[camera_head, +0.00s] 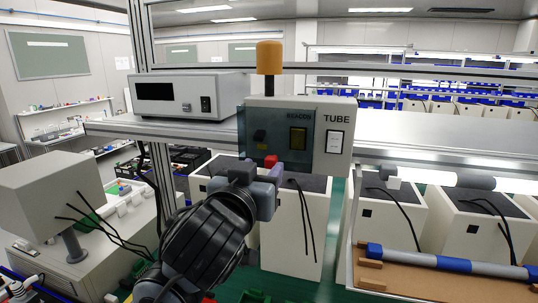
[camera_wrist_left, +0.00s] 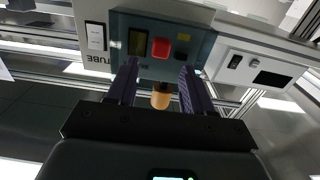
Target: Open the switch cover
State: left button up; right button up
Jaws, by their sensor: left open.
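The switch box (camera_head: 337,160) is pale, marked "TUBE", and hangs on the metal frame. The tinted see-through switch cover (camera_head: 280,125) lies over the left part of its front, with a dark switch, a yellowish switch and a red button showing there. It also shows in the left wrist view (camera_wrist_left: 182,28), where the box appears upside down. My left gripper (camera_head: 262,172) is open in front of the cover's lower part and hides some of it. Contact cannot be told.
An orange beacon (camera_head: 269,57) stands on top of the box. A grey instrument (camera_head: 170,95) sits on the shelf to the left. White cabinets (camera_head: 292,230) with black cables stand below. A tray (camera_head: 400,285) with a blue-and-white tube is at the lower right.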

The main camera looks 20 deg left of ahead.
aim_at(269, 161)
pick_arm(q)
jog(key=shift+w+a+p, duration=0.2)
jog(key=shift+w+p, duration=0.6)
jog(key=shift+w, duration=1.85)
grip_shut()
